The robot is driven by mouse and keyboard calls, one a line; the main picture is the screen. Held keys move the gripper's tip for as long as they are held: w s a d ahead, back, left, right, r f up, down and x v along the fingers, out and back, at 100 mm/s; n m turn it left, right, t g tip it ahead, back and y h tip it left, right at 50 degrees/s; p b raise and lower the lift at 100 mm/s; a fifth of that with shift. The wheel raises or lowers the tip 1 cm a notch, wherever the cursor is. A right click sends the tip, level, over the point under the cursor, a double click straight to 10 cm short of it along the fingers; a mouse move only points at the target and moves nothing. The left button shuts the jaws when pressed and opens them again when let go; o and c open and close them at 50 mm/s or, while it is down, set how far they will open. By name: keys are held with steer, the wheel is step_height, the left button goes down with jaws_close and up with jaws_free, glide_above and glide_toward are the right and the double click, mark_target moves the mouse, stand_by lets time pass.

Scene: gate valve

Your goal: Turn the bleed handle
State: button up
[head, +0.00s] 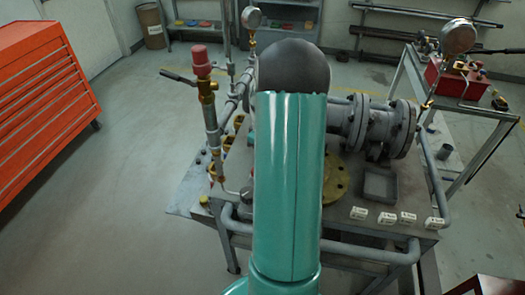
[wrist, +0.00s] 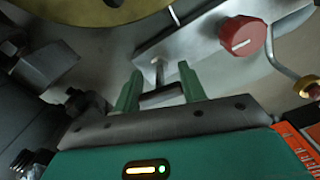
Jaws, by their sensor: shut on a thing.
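In the wrist view, my gripper (wrist: 160,80) has two green fingers that stand apart with a small dark bar (wrist: 161,96) between them. A short pale stem (wrist: 158,71) rises from the bar towards a grey plate. I take this bar to be the bleed handle; my gripper is shut on it. Its full shape is partly hidden by the fingers and gripper body. In the head view, my own arm covers the middle of the valve bench (head: 345,222), and the gripper and handle are hidden behind it.
A red knob (wrist: 243,36) sits on the grey plate, right of the fingers. A brass disc (wrist: 75,15) is at the upper left, near dark bolts. In the head view, flanged pipework (head: 375,125) and a red-capped valve (head: 201,62) flank my arm. An orange cabinet (head: 45,105) stands left; floor between is clear.

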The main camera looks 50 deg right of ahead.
steer(key=shift+n, duration=0.3)
steer(key=o, duration=1)
steer(key=shift+r, duration=0.15)
step_height(320, 180, up, 14)
steer(key=shift+f, duration=0.2)
stand_by(0.4)
